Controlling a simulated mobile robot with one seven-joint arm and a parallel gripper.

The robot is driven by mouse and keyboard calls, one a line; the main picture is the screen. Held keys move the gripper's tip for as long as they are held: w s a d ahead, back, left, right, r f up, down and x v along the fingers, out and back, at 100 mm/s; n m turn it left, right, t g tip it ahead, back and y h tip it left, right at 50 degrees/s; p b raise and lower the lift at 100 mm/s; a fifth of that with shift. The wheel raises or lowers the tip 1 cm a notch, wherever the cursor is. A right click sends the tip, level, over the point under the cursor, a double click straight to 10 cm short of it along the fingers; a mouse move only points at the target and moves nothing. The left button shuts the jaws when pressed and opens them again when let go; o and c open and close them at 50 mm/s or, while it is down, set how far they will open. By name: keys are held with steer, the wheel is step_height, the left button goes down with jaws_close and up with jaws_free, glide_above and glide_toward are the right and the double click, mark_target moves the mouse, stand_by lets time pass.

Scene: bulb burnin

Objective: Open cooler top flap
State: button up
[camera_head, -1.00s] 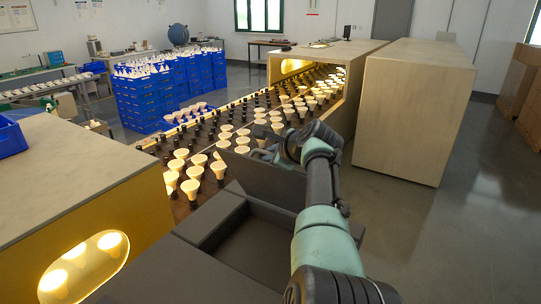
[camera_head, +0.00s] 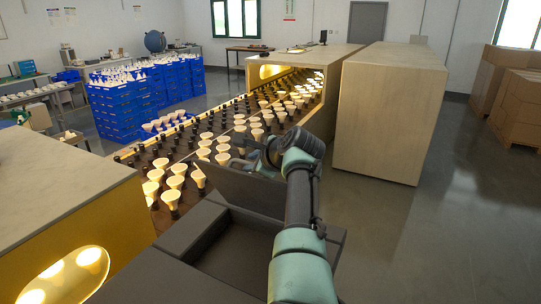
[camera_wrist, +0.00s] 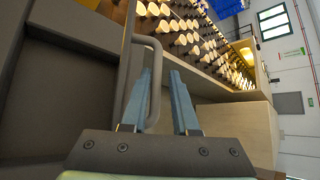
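A dark grey panel (camera_head: 238,188) stands tilted beside the conveyor in the head view. The wrist view shows dark grey panels (camera_wrist: 70,85) on the left and a grey bar handle (camera_wrist: 156,85) bent like a loop. I cannot tell for sure whether these are the cooler's top flap. My gripper (camera_wrist: 163,75) is open, its two blue-grey fingers apart, with part of the handle seen between them. I cannot tell whether they touch it. In the head view my gripper (camera_head: 245,158) is partly hidden by my wrist.
A conveyor (camera_head: 215,130) with several lit bulbs runs into a wooden tunnel (camera_head: 420,75). A wooden-topped cabinet (camera_head: 55,190) stands at left. Blue crates (camera_head: 140,105) stand behind the conveyor. A dark tray-like recess (camera_head: 245,245) lies in front. Floor at right (camera_head: 450,220) is clear.

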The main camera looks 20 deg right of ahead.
steer(key=shift+s+d+r, duration=0.1)
steer(key=shift+s+r, duration=0.25)
steer(key=shift+s, duration=0.2)
steer(key=b+v, duration=0.3)
steer(key=v, duration=0.7)
steer(key=shift+s, duration=0.2)
